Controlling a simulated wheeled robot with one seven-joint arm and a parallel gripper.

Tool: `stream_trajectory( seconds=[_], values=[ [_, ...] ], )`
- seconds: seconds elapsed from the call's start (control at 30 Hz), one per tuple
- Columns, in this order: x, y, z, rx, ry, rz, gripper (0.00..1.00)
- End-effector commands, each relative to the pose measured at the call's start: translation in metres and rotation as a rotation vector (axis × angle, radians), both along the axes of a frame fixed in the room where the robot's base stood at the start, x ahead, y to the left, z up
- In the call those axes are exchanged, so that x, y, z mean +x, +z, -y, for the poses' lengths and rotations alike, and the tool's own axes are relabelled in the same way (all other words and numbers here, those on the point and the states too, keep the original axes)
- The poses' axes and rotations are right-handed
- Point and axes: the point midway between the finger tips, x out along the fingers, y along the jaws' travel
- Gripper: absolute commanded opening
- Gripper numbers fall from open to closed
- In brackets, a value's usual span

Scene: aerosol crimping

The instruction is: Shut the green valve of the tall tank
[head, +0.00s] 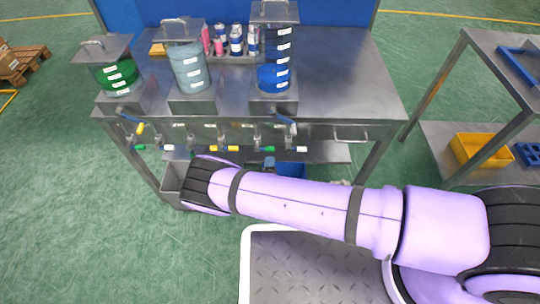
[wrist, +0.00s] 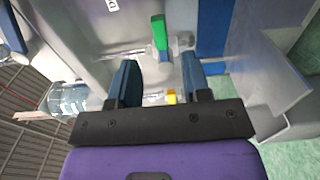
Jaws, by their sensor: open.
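The tall tank (head: 278,50) stands at the right of three tanks on the bench, with blue liquid low inside. A row of small valves with coloured handles runs along the bench front below the tanks. A green valve handle (head: 241,149) shows below and left of the tall tank. In the wrist view a green handle (wrist: 159,32) stands upright on a metal valve, just beyond the fingertips. My gripper (wrist: 160,62) is open, its blue fingers spread to either side below this handle, not closed on it. In the head view my gripper cannot be made out.
A yellow handle (wrist: 172,97) shows low between the fingers. A green-liquid tank (head: 118,75) and a pale blue tank (head: 188,70) stand left on the bench (head: 340,75). Bottles (head: 236,42) stand behind. A side table with a yellow bin (head: 480,150) is at right.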

Motion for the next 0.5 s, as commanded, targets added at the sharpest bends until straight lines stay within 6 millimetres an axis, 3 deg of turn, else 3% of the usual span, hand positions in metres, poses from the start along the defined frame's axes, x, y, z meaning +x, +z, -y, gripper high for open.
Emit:
stream_trajectory(
  seconds=[0.2, 0.5],
  values=[
    [-0.024, 0.0, -0.001, -0.001, 0.0, 0.0, 0.44],
    [-0.029, 0.0, -0.001, 0.0, 0.0, 0.001, 0.44]
  ],
)
